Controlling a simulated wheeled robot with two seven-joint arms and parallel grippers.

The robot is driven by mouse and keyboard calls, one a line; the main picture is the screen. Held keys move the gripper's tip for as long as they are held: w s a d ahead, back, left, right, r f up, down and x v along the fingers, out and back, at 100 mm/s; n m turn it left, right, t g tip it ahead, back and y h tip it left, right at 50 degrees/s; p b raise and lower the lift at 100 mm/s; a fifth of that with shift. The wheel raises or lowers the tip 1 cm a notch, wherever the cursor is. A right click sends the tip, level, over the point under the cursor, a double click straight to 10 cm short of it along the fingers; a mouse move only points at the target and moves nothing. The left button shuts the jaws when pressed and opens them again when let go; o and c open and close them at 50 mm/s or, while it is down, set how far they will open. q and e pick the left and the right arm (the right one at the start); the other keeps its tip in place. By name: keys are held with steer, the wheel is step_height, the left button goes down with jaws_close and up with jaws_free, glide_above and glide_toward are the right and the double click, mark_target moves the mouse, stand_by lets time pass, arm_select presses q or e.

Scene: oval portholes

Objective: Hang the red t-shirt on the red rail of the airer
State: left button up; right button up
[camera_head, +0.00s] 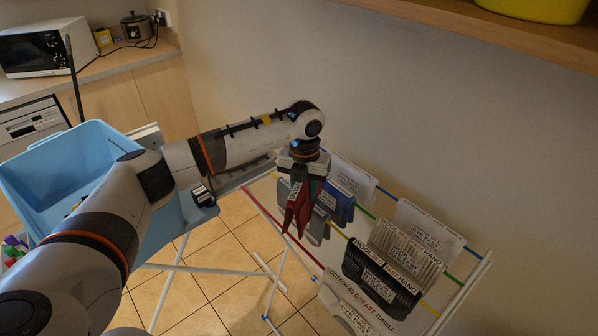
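The red t-shirt (298,214) hangs narrow and folded beneath my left gripper (304,178), above the left part of the airer. The gripper appears shut on its top; the fingertips are partly hidden by the cloth. The red rail (270,217) is the airer's near-left rail and runs down to the right. The shirt appears to be beyond this rail in the picture; I cannot tell whether they touch. My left arm crosses from the lower left. My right gripper is not in view.
Blue (341,197), black (380,279) and pale (430,226) garments hang on the airer's other rails, with several more. A light blue basket (35,178) stands at the left. A wooden shelf (480,28) overhangs the upper right. A counter with a microwave (42,48) is behind.

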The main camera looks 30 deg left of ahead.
arm_select(q)
steer(key=w+n, duration=0.1)
steer(key=n, duration=0.1)
steer(key=a+n, duration=0.1)
steer(key=n, duration=0.1)
steer(key=w+a+n, duration=0.1)
steer(key=n, duration=0.2)
steer(key=shift+w+r, duration=0.1)
steer(key=shift+w, duration=0.25)
steer(key=n, duration=0.2)
steer(key=w+a+n, duration=0.1)
steer(key=n, duration=0.1)
steer(key=shift+w+a+n+p, duration=0.1)
steer(key=shift+a+n+p, duration=0.05)
steer(key=shift+n+p, duration=0.2)
steer(key=shift+a, duration=0.15)
steer(key=s+p, duration=0.2)
steer(key=p, duration=0.3)
glide_above(273, 219)
steer(key=shift+w+a+f+b, duration=0.1)
steer(key=shift+a+f+b, duration=0.1)
steer(key=shift+f+b, duration=0.7)
step_height(273, 219, down, 2)
steer(key=shift+w+f+b, duration=0.1)
steer(key=shift+b, duration=0.6)
steer(key=shift+f+b, duration=3.35)
steer(key=shift+f, duration=1.3)
